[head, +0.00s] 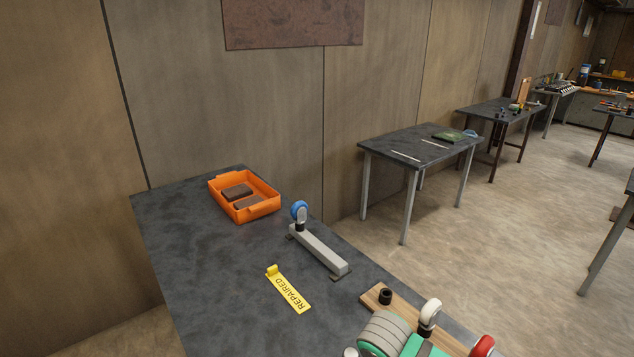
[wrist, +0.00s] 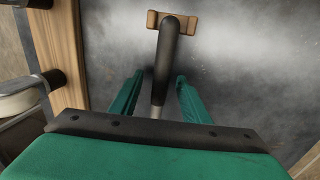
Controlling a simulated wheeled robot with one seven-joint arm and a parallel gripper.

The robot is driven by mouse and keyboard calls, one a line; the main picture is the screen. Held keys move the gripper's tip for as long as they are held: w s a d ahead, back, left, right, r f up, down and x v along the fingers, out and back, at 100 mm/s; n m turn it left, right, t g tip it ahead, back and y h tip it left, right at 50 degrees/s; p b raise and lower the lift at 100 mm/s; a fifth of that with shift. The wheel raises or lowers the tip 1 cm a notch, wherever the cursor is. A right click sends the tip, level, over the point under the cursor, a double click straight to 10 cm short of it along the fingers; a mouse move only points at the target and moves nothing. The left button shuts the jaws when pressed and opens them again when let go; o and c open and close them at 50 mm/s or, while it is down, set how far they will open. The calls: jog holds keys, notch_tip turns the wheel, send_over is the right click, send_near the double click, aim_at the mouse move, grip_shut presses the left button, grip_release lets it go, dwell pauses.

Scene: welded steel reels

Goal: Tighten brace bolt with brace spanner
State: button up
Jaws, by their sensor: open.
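In the wrist view my gripper (wrist: 158,76) has two green fingers, standing open. A dark rod-shaped tool (wrist: 168,50) with a brown, notched crosspiece (wrist: 173,20) at its far end lies between the fingers. It looks like the brace spanner, but I cannot be sure. A gap shows on both sides of the rod near the fingertips; its near end is hidden behind the gripper body. In the head view green parts of my gripper show at the bottom edge, its fingers out of sight. I cannot make out the brace bolt in either view.
A wooden board (head: 383,297) with a dark socket and a white wheel (head: 430,313) lies by the gripper. A red wheel (head: 482,346) is nearby. A grey bar (head: 319,250) with a blue wheel, a yellow REPAIRED tag (head: 288,289) and an orange tray (head: 245,211) stand further back.

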jog(key=shift+w, duration=0.1)
grip_shut()
jog(key=shift+a, duration=0.2)
jog(key=shift+s+d+r, duration=0.1)
jog(key=shift+d+r, duration=0.1)
jog(key=shift+r, duration=0.35)
jog(key=shift+s+d+r, duration=0.1)
jog(key=shift+d+r, duration=0.05)
jog(key=shift+r, duration=0.4)
jog(key=shift+a+r, duration=0.2)
jog(key=shift+r, duration=1.2)
jog(key=shift+w+r, duration=0.15)
jog(key=shift+r, duration=0.9)
jog(key=shift+r, duration=0.1)
jog(key=shift+d+r, duration=0.15)
jog(key=shift+r, duration=0.95)
notch_tip(320, 180, up, 10)
jog(key=shift+f, duration=0.2)
